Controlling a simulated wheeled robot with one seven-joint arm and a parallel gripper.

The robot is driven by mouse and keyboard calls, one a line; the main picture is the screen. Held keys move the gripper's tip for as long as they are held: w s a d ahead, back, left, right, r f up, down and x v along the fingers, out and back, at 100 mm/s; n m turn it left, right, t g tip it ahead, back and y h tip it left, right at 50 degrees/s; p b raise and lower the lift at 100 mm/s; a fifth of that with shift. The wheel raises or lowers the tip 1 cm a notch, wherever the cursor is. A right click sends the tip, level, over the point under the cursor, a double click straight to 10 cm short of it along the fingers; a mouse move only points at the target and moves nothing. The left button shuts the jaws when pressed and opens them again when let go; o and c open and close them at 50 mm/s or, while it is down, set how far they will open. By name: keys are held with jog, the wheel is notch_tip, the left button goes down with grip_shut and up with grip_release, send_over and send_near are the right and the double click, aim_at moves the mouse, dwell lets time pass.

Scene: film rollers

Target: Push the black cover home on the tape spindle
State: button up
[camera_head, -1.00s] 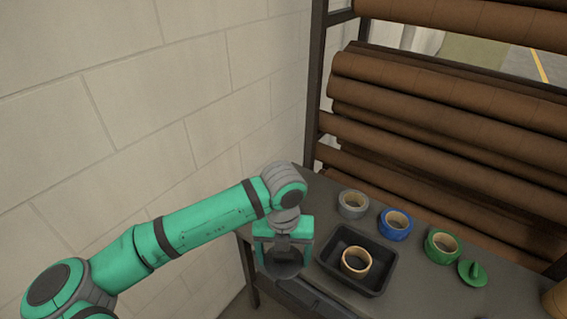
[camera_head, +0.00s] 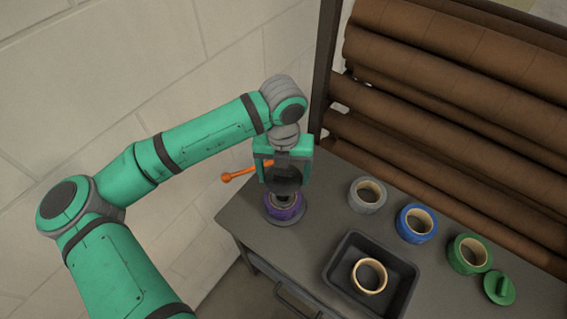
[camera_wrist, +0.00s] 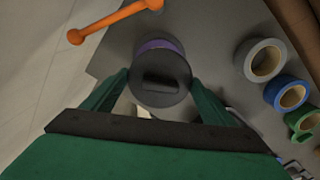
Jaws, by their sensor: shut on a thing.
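My gripper (camera_head: 284,172) is shut on the black cover (camera_head: 287,184), a dark round disc with a raised grip bar. The cover also shows in the wrist view (camera_wrist: 162,92), between the two green fingers. Below it in the head view stands the tape spindle (camera_head: 284,222), with a roll of purple tape (camera_head: 285,208) low on it. A dark stem shows between the cover and the tape, so the cover sits above the tape, apart from it. I cannot tell whether the cover touches the spindle's top. In the wrist view the cover hides most of the purple tape (camera_wrist: 159,45).
An orange rod with a knob (camera_head: 237,174) sticks out left, close to my gripper. A black tray (camera_head: 345,262) holds a tan ring (camera_head: 369,277). Grey (camera_head: 367,194), blue (camera_head: 415,222) and green (camera_head: 468,253) tape rolls and a green cover (camera_head: 499,289) stand right.

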jog(key=shift+w+f, duration=0.1)
jog(key=shift+f, duration=0.15)
jog(key=shift+s+a+f, duration=0.1)
jog(key=shift+s+f, duration=0.05)
jog(key=shift+f, duration=0.4)
jog(key=shift+s+a+f, duration=0.1)
jog(key=shift+s+f, duration=0.05)
jog(key=shift+f, duration=0.35)
jog(key=shift+d+f, duration=0.1)
jog(key=shift+f, duration=2.45)
jog(key=shift+f, duration=0.35)
jog(key=o, duration=1.1)
jog(key=shift+r, duration=0.1)
jog(key=shift+r, duration=3.45)
